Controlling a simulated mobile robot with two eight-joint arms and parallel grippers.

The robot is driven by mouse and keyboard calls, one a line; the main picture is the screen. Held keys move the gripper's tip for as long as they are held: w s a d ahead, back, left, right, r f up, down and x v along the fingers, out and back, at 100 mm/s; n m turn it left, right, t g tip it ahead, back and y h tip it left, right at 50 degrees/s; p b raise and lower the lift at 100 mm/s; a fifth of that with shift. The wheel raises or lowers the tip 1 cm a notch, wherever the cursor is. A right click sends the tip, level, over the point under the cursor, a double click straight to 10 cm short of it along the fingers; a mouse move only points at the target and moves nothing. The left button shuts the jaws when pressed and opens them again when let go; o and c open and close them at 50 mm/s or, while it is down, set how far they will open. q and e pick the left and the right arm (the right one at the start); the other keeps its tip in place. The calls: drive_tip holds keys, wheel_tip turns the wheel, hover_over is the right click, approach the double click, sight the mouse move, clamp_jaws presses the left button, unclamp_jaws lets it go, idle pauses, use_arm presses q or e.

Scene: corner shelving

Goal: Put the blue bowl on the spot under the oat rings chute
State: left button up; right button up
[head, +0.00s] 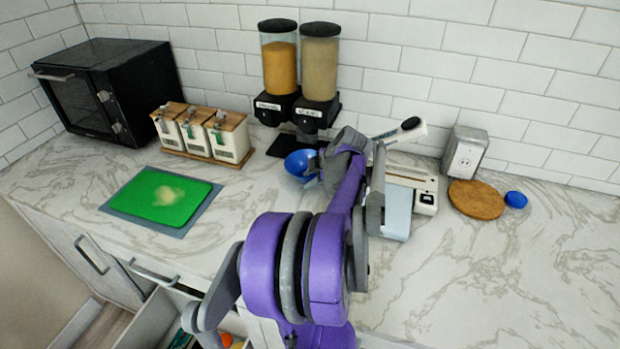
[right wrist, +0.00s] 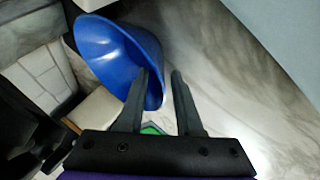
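The blue bowl (head: 299,163) is at the front of the dispenser stand's black base, left of my right gripper (head: 322,170). In the right wrist view the bowl (right wrist: 105,50) looks tilted to the camera. My right gripper (right wrist: 160,78) has its fingers apart, one over the bowl's inside and one outside the rim, with a gap still showing. Two dispensers stand at the wall: one with orange contents (head: 280,68), one with beige contents (head: 319,68). Their labels are too small to read surely. The spot itself is not clearly visible. My left gripper is not in view.
Three white canisters (head: 230,138) on a wooden stand are left of the dispensers. A white-grey appliance (head: 398,205) stands close right of my right gripper. A green board (head: 160,196), black oven (head: 105,90) and round wooden board (head: 476,199) lie further out.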

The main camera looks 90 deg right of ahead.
drive_tip(key=shift+s+a+r, duration=0.1)
drive_tip(key=shift+s+r, duration=0.05)
drive_tip(key=shift+r, duration=0.25)
drive_tip(key=p+v, duration=0.1)
drive_tip(key=v, duration=1)
drive_tip(key=shift+r, duration=0.1)
